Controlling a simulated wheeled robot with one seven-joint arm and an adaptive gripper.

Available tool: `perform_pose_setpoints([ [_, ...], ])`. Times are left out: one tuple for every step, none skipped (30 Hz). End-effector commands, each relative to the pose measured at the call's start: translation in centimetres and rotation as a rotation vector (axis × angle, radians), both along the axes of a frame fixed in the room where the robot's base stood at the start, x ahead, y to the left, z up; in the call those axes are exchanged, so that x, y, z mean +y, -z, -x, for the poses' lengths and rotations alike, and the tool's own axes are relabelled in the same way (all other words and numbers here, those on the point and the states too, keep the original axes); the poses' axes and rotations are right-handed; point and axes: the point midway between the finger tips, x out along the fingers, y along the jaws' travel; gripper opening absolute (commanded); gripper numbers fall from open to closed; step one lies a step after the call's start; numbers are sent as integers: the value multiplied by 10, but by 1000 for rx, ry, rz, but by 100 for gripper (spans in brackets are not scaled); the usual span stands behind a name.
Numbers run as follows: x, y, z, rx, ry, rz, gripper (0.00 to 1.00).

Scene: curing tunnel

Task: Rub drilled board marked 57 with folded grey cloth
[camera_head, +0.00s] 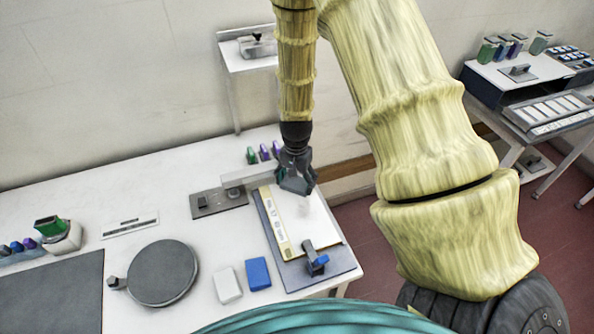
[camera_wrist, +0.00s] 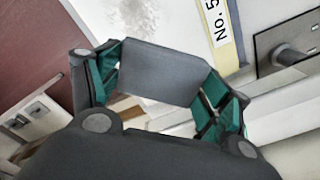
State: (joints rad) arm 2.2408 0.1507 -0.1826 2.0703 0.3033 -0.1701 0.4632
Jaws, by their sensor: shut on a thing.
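My gripper (camera_head: 297,182) is shut on the folded grey cloth (camera_wrist: 160,72), a flat dark-grey pad held between its teal-sided fingers in the wrist view. It is over the far end of a white board (camera_head: 316,226) with a pale yellow strip along its left side. In the wrist view the board (camera_wrist: 185,22) lies just beyond the cloth, and its label (camera_wrist: 222,25) reads "No. 5", with the rest cut off. Faint grey smudges (camera_head: 303,207) show on the board. I cannot tell whether the cloth touches it. No drilled holes can be made out.
The board lies on a dark grey base plate (camera_head: 343,266) with a blue-handled clamp (camera_head: 316,261) at its near end. A white block (camera_head: 228,285), a blue block (camera_head: 258,274) and a round grey disc (camera_head: 163,272) are to the left. Small coloured items stand behind.

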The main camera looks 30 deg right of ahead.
Motion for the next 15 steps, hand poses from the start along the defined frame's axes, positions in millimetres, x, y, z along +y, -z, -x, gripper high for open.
perform_pose_setpoints([
  [-1, -8, 0, 0, 1, 0, 52],
  [-1, -11, 0, 0, 1, 0, 52],
  [-1, -15, 0, 0, 1, 0, 52],
  [-1, -17, 0, 0, 2, 0, 52],
  [-1, -20, 0, 0, 2, 0, 52],
  [-1, -23, 0, 0, 1, 0, 52],
  [-1, -24, 0, 0, 1, 0, 52],
  [-1, -26, 0, 0, 1, 0, 52],
  [-1, -27, 0, 0, 1, 0, 52],
  [-1, -27, 1, 0, 2, 0, 52],
  [-1, -27, 1, 0, 2, 0, 52],
  [-1, -27, 1, 0, 2, 0, 52],
  [-1, -27, 1, 0, 2, 0, 52],
  [-1, -27, 1, 0, 3, 0, 52],
  [-1, -27, 1, 0, 3, 0, 52],
])
